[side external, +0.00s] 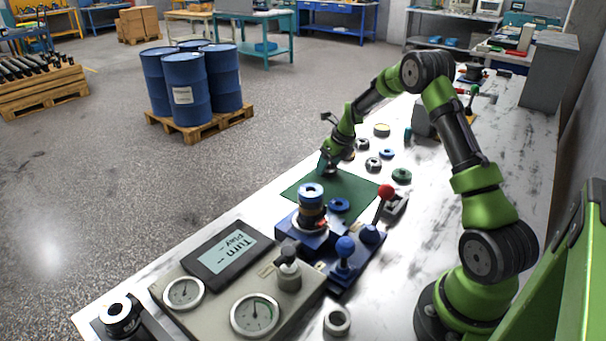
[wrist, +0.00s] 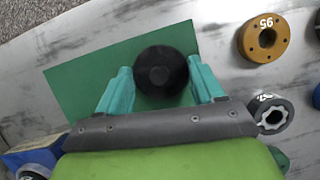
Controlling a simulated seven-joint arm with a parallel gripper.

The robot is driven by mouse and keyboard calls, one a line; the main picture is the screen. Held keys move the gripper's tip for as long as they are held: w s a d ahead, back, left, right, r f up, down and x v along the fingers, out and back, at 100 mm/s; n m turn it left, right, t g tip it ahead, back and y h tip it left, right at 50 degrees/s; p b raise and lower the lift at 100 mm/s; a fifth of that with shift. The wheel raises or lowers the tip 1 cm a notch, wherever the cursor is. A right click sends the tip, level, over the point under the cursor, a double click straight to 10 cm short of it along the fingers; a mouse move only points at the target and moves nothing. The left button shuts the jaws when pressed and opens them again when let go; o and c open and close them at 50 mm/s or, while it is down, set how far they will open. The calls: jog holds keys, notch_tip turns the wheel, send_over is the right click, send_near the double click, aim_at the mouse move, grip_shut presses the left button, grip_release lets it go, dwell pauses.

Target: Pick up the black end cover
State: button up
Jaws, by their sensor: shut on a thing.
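The black end cover (wrist: 160,60) is a round black disc with a darker raised centre. In the wrist view it sits between the two teal fingers of my gripper (wrist: 162,82), which is shut on it. The green mat (wrist: 80,85) lies beneath them. In the side view my gripper (side external: 328,164) points down at the far left part of the mat (side external: 345,185). The cover cannot be made out there. I cannot tell whether it touches the mat or is held just above it.
An orange ring (wrist: 264,40) and a grey ring (wrist: 272,114) lie right of the mat in the wrist view. The side view shows a blue ring (side external: 338,205) on the mat, a blue fixture with a stacked motor (side external: 312,206), a red-knobbed lever (side external: 386,191) and a gauge panel (side external: 215,300).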

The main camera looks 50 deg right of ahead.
aim_at(330, 169)
jog(key=r, duration=0.3)
jog(key=shift+s+a+r, duration=0.1)
jog(key=shift+s+a, duration=0.1)
jog(key=shift+s, duration=0.05)
jog(key=s+a, duration=0.2)
jog(key=s, duration=0.2)
jog(key=s+a, duration=0.3)
jog(key=s, duration=0.2)
jog(key=s+a+r, duration=0.1)
jog(key=s+a, duration=0.1)
jog(key=s, duration=0.2)
jog(key=shift+s+a+r, duration=0.1)
jog(key=shift+s+a, duration=0.1)
jog(key=shift+a, duration=0.05)
jog(key=shift+r, duration=0.15)
jog(key=shift+r, duration=0.7)
